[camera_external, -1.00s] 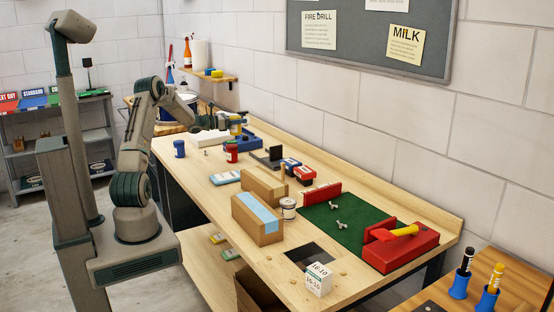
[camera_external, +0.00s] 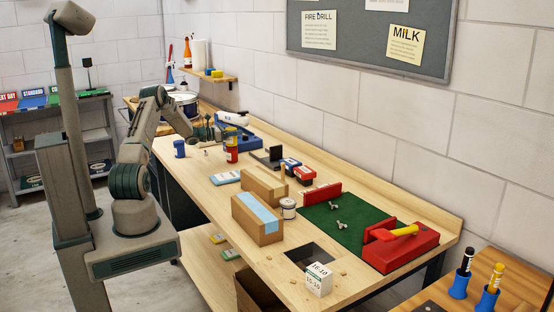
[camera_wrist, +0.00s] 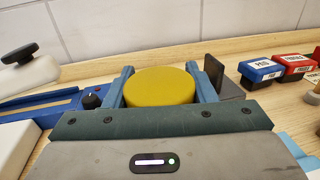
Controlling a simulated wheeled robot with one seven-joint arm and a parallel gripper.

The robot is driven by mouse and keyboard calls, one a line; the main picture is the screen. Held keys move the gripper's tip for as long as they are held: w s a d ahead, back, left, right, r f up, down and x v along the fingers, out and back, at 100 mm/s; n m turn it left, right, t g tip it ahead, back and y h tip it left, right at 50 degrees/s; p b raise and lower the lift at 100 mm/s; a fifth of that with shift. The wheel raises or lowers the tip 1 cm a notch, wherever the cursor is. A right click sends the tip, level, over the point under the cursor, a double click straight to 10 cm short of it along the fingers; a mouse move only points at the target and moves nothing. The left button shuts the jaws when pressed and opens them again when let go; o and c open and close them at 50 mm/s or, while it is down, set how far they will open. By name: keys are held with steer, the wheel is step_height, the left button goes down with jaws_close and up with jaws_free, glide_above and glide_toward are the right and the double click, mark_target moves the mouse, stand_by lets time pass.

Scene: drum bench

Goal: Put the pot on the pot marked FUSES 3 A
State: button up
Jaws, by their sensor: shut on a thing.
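My gripper (camera_wrist: 162,88) is shut on a pot with a round yellow lid (camera_wrist: 160,86), one finger on each side. In the external view my gripper (camera_external: 222,133) holds this pot (camera_external: 231,141) directly above a red pot (camera_external: 231,156) on the bench. The two look in line and touching or almost touching; I cannot tell which. The red pot is hidden in the wrist view. A blue pot (camera_external: 179,149) stands to the left, and a pale, dark-topped pot (camera_external: 288,208) stands by the cardboard boxes. No pot's label is readable.
A blue tool with a black knob (camera_wrist: 92,98) lies left of my gripper, and a dark upright plate (camera_wrist: 214,72) stands close to its right finger. Blue and red boxes (camera_wrist: 262,70) are farther right. Cardboard boxes (camera_external: 258,219) stand nearer on the bench.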

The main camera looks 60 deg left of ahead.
steer(key=shift+f, duration=0.15)
steer(key=o, duration=1)
steer(key=shift+r, duration=0.25)
steer(key=s+a+b, duration=0.2)
steer(key=s+b, duration=0.1)
steer(key=s, duration=0.8)
steer(key=shift+s+a, duration=0.15)
steer(key=shift+s, duration=0.25)
steer(key=shift+f, duration=0.1)
